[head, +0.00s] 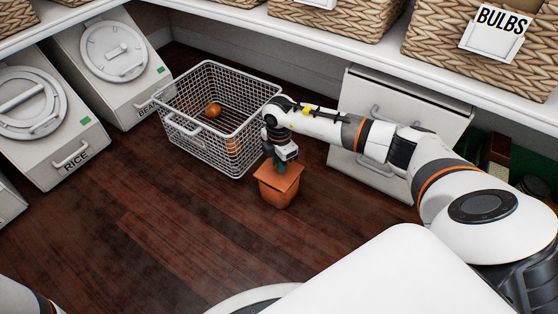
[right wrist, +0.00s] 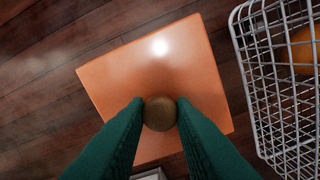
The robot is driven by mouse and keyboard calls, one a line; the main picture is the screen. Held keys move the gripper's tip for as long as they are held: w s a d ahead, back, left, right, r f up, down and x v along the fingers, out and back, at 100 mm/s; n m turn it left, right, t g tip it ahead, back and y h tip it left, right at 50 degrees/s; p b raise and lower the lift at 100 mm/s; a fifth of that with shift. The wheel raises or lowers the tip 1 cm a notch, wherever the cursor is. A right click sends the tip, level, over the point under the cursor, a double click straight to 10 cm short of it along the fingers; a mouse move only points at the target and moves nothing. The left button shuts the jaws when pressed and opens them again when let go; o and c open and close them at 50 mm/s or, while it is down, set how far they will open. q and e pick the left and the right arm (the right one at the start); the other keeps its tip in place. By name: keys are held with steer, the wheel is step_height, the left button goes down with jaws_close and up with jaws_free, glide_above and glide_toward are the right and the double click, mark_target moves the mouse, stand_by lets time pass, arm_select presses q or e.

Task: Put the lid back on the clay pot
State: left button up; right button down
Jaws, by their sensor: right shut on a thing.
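The clay pot (head: 278,198) stands on the wood floor in the head view, in front of the wire basket's right side. A square orange clay lid (head: 287,182) is at the top of the pot and hides its opening. The lid fills the middle of the right wrist view (right wrist: 150,65), with a round brown knob (right wrist: 160,113) on it. My right gripper (head: 279,162) has its green fingers shut on the knob from above. I cannot tell whether the lid rests on the rim or hovers slightly over it. My left gripper is not in view.
The wire basket (head: 188,130) stands close behind the pot with round orange-brown things (head: 213,110) inside. White bins (head: 42,118) line the left, a white cabinet (head: 349,130) stands behind my right arm, and a shelf with wicker baskets (head: 340,24) runs above. The floor at front left is clear.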

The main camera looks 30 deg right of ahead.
steer(key=shift+p, duration=0.4)
stand_by(0.5)
steer(key=shift+f+p, duration=0.4)
steer(key=shift+f, duration=0.1)
stand_by(1.2)
steer(key=c, duration=1.1)
jaws_free()
steer(key=shift+c, duration=0.2)
steer(key=shift+o, duration=0.5)
steer(key=o, duration=0.4)
steer(key=shift+r, duration=0.1)
